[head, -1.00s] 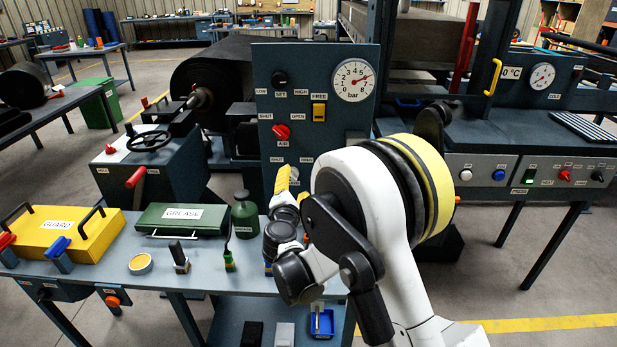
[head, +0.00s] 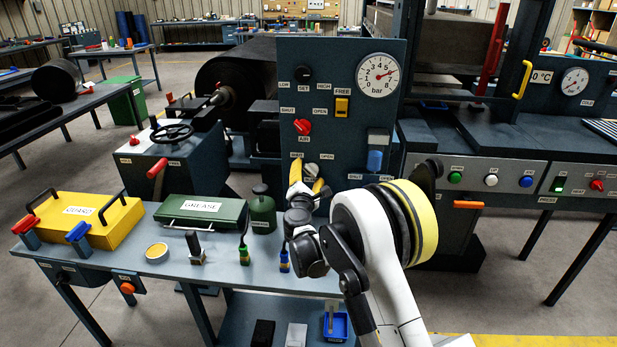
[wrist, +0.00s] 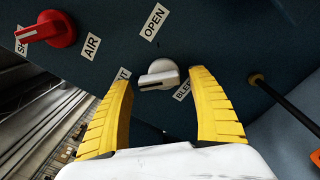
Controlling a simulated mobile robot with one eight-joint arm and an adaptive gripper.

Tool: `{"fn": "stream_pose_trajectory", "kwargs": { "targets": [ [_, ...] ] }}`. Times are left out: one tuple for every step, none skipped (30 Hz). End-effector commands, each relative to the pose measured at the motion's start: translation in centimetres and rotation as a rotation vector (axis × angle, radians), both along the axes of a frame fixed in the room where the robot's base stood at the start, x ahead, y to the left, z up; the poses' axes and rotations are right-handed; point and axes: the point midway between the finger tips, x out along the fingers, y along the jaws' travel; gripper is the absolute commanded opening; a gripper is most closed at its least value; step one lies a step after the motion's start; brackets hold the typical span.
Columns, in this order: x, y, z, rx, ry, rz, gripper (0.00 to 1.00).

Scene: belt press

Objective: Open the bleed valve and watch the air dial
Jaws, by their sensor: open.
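The air dial (head: 379,75), a round white gauge marked in bar, is at the top right of the blue panel (head: 290,60). Its red needle points to the upper right, near the 5 to 6 marks. The bleed valve (head: 311,170) is a white knob low on the panel; in the wrist view the knob (wrist: 159,74) lies ahead, between and beyond the fingertips. My gripper (head: 306,189) is open, with its yellow fingers (wrist: 160,100) to either side of the knob. The "BLEED" label is partly hidden by a finger.
The red air knob (head: 302,126) sits above the bleed valve and also shows in the wrist view (wrist: 47,28). A blue switch (head: 376,160) is to the right.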

Motion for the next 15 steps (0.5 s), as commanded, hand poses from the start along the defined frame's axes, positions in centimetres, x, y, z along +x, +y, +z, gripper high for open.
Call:
{"fn": "stream_pose_trajectory", "kwargs": {
  "targets": [
    [0.22,-0.02,-0.03,0.0,0.0,0.0,0.69],
    [0.3,-0.02,0.0,0.0,0.0,0.0,0.69],
    [0.35,-0.03,0.03,0.0,0.0,0.0,0.69],
    [0.36,-0.03,0.05,0.0,0.0,0.0,0.69],
    [0.37,-0.03,0.06,0.0,0.0,0.0,0.69],
    [0.36,-0.03,0.08,0.0,0.0,0.0,0.69],
    [0.35,-0.03,0.08,0.0,0.0,0.0,0.69],
    [0.35,-0.03,0.08,0.0,0.0,0.0,0.69],
    [0.34,-0.03,0.08,0.0,0.0,0.0,0.69],
    [0.34,-0.04,0.08,0.0,0.0,0.0,0.61],
    [0.34,-0.04,0.08,0.0,0.0,0.0,0.52],
    [0.33,-0.03,0.08,0.001,0.0,0.0,0.4],
    [0.33,-0.03,0.08,0.001,0.0,0.0,0.31],
    [0.33,-0.03,0.08,0.001,0.0,0.0,0.21],
    [0.33,-0.03,0.08,0.0,0.0,0.0,0.16]
  ]
}}
